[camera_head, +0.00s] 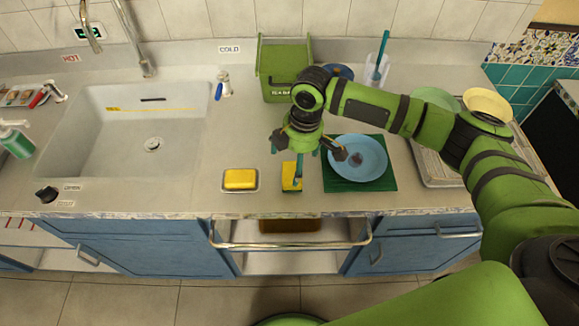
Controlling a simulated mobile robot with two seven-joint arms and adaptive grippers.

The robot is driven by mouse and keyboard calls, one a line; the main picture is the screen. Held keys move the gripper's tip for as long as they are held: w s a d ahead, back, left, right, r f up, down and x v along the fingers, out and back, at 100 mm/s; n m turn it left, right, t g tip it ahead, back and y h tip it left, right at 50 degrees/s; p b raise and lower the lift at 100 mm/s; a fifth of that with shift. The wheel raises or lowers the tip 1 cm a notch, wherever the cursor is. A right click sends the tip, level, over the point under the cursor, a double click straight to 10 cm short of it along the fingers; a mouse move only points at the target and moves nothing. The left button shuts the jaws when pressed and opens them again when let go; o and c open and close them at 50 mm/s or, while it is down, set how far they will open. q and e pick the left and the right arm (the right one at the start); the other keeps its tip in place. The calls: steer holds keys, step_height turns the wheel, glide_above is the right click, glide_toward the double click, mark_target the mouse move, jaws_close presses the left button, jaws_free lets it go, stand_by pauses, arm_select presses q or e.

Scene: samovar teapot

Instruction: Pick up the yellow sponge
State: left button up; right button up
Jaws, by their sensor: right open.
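A yellow block, which looks like a sponge (240,179), lies in a small light dish near the counter's front edge. I cannot tell whether the fingers touch anything. My left gripper is not in view.
A blue plate (371,172) on a dark green mat (335,184) lies just right of the gripper. A green bin (271,58) stands behind it. The sink (110,140) is at the left, and a drying rack (432,172) with bowls is at the right.

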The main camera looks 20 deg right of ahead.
mark_target(293, 173)
steer(key=shift+s+a+f+p, duration=0.2)
steer(key=shift+f+p, duration=0.1)
steer(key=shift+f, duration=0.2)
steer(key=shift+s+a+f+p, duration=0.15)
steer(key=shift+f+p, duration=0.15)
steer(key=shift+f, duration=0.15)
step_height(293, 173, down, 2)
steer(key=shift+w+f, duration=0.1)
steer(key=shift+f, duration=0.15)
steer(key=shift+w+a+f, duration=0.1)
steer(key=shift+f, duration=0.2)
steer(key=shift+c, duration=1.2)
steer(key=c, duration=1)
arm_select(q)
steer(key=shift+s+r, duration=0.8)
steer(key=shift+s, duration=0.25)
